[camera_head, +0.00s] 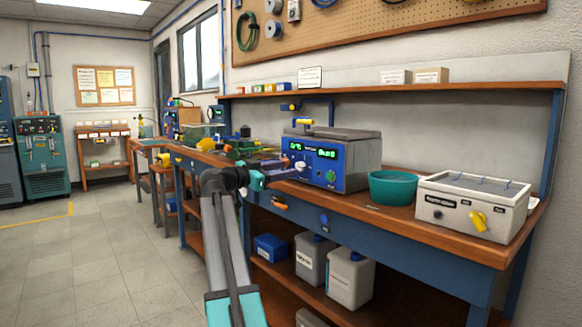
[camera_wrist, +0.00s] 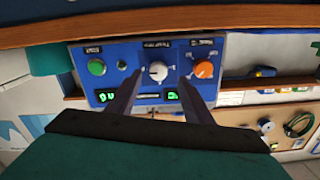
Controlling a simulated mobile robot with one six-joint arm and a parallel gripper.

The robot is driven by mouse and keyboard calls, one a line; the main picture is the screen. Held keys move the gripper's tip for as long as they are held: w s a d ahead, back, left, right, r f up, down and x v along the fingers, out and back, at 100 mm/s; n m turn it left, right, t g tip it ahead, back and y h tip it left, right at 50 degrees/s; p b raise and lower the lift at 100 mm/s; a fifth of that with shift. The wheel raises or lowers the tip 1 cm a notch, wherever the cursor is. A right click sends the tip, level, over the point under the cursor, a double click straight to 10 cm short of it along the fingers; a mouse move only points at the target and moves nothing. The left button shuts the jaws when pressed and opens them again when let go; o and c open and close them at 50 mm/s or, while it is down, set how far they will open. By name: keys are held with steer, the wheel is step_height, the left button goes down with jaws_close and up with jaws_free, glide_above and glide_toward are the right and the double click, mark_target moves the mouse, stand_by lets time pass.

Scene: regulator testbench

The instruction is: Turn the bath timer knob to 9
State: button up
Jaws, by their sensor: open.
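A blue control panel (camera_wrist: 110,80) fills the middle of the wrist view, upside down. It carries a white knob (camera_wrist: 158,71) with a dark pointer mark, an orange knob (camera_wrist: 203,69) and a green button (camera_wrist: 96,67). Its labels are too small to read. My gripper (camera_wrist: 157,92) is open and empty, its two dark fingers pointing at the panel on either side of the white knob; I cannot tell contact. In the head view the blue unit (camera_head: 318,179) stands on the bench. A white box (camera_head: 455,205) there has a yellow knob (camera_head: 478,221). I cannot tell which is the bath timer knob.
A teal bowl (camera_head: 393,188) stands between the blue unit and the white box on the wooden bench (camera_head: 420,232). A shelf (camera_head: 380,90) runs above. The floor at left is clear.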

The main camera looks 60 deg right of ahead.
steer(key=p+v, duration=0.2)
steer(key=v, duration=0.7)
steer(key=shift+w, duration=0.15)
